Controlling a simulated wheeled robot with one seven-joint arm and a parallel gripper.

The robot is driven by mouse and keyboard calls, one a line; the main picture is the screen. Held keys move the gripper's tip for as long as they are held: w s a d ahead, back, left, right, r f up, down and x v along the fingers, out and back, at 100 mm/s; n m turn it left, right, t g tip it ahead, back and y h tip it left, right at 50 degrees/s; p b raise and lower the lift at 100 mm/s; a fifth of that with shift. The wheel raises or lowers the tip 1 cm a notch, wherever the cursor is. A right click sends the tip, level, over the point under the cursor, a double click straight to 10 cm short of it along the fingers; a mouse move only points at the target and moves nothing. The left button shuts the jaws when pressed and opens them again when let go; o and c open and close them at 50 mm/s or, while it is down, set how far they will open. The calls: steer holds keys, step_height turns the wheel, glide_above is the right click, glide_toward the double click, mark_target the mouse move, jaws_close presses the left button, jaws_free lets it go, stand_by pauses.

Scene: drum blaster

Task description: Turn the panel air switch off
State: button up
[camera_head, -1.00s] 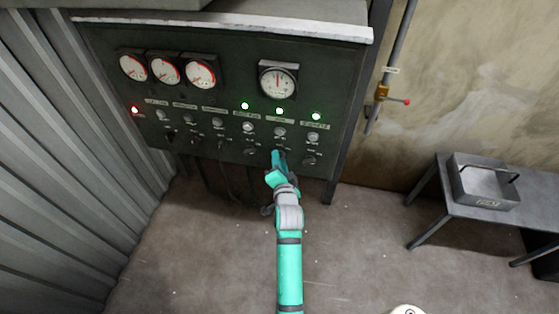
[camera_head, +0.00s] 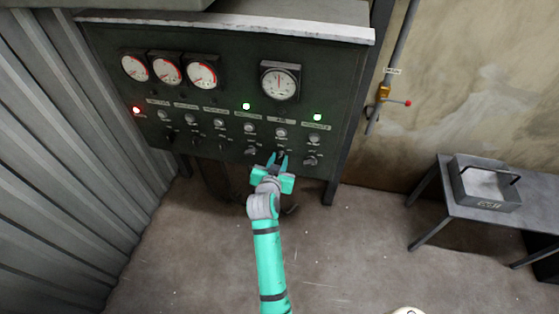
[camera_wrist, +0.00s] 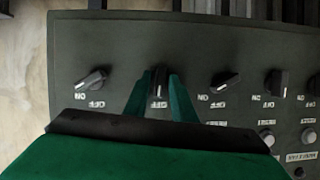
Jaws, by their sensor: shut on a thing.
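The dark control panel (camera_head: 215,130) has a row of rotary switches along its lower edge. The air switch (camera_wrist: 159,84) is a dark knob that sits between my fingers in the wrist view, its grip pointing straight along the fingers. My gripper (camera_head: 278,158) is shut on this knob, one green finger on each side; it also shows in the wrist view (camera_wrist: 158,95). In the head view my fingers partly hide the knob. No green lamp glows above the air switch.
Neighbouring switches (camera_wrist: 225,80) and (camera_wrist: 95,79) stand close on both sides. Green lamps (camera_head: 246,106) and (camera_head: 318,117) glow, and a red lamp (camera_head: 136,110) glows at left. A bench (camera_head: 478,222) with a metal tray stands at right.

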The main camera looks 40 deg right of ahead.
steer(key=shift+n, duration=0.4)
steer(key=shift+g, duration=0.3)
steer(key=o, duration=0.7)
steer(key=shift+o, duration=0.2)
steer(key=v, duration=1)
steer(key=shift+s+a, duration=0.2)
steer(key=shift+a, duration=0.2)
